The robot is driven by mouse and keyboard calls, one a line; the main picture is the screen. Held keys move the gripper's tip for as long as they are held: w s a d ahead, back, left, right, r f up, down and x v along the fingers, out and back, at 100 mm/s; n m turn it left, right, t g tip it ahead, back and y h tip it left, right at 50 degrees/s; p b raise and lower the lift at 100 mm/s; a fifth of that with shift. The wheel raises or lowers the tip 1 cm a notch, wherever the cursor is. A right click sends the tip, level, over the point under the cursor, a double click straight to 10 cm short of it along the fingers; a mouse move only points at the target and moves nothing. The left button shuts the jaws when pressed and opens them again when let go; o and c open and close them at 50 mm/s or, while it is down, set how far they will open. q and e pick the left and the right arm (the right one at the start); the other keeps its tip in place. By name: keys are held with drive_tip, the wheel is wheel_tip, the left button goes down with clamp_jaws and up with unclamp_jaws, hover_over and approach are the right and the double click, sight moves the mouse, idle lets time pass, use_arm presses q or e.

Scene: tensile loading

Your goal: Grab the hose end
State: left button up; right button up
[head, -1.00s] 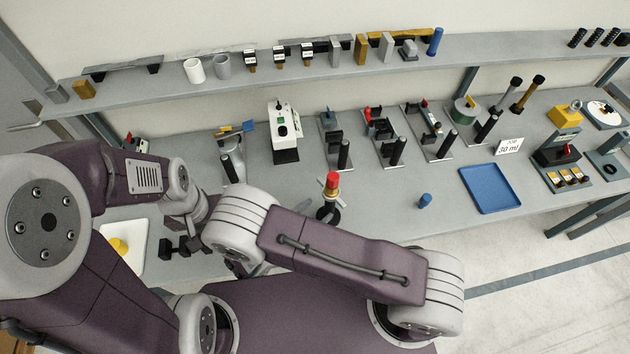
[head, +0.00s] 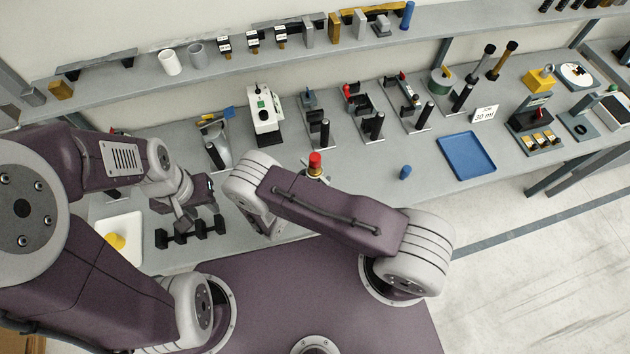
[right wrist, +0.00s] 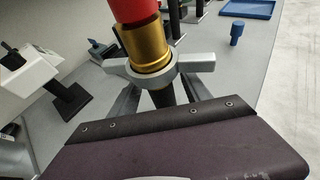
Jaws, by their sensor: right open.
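A fitting with a red top and a gold collar (right wrist: 150,50) stands upright in the right wrist view, with a grey winged ring around its lower part. Its red top (head: 315,160) also shows in the head view, just beyond my right arm, which hides its lower part. No hose shows clearly, so I cannot tell whether this is the hose end. My right gripper (right wrist: 158,98) is open, its grey fingers spread on either side of the fitting's lower part; contact is unclear.
A blue cylinder (head: 405,172) and a blue tray (head: 466,146) are to the right. Several stands line the bench's back, below a shelf (head: 340,52).

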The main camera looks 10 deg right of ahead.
drive_tip(key=shift+s, duration=0.1)
clamp_jaws()
drive_tip(key=shift+r, duration=0.1)
idle(1.1)
